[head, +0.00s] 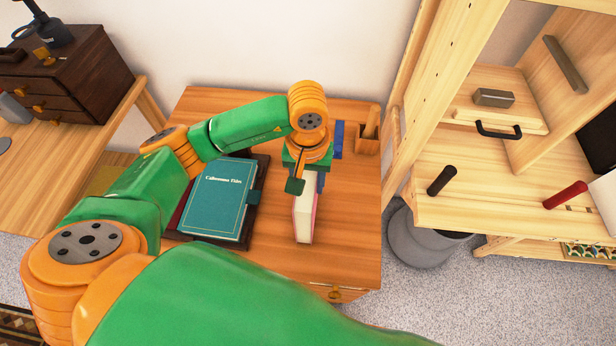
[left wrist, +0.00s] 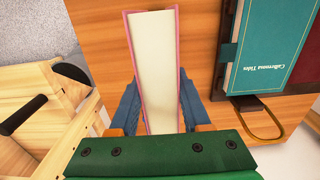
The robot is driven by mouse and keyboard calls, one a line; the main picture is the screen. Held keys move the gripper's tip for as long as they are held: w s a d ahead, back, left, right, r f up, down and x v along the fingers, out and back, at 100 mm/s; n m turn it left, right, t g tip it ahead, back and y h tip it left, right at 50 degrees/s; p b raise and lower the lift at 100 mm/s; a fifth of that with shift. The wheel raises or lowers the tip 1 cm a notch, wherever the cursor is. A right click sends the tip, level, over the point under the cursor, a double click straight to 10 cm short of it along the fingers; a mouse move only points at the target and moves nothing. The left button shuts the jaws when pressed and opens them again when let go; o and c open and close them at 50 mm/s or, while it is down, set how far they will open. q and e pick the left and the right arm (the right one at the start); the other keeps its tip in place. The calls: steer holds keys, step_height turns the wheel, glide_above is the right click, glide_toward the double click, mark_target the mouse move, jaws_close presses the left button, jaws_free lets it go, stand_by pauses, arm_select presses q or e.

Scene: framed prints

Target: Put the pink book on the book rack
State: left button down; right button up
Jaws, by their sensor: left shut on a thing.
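The pink book (head: 304,219) stands upright, with pink cover edges and white pages, above or on the wooden desk; I cannot tell if it touches. My left gripper (head: 305,180) is over its far part. In the left wrist view, the blue fingers of this gripper (left wrist: 161,108) sit on both sides of the book (left wrist: 155,55), shut on it. My right gripper is not in view. I cannot pick out the book rack for certain; a blue upright piece (head: 339,138) shows behind my gripper, partly hidden.
A small wooden holder (head: 367,142) stands at the desk's back right. A wooden shelf unit (head: 470,207) and a grey bin (head: 428,240) are right of the desk (head: 352,225).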

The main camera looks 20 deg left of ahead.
arm_select(q)
steer(key=shift+f+b, duration=0.2)
steer(key=shift+b, duration=0.15)
steer(key=shift+c, duration=1.8)
jaws_free()
steer(key=shift+r, duration=0.1)
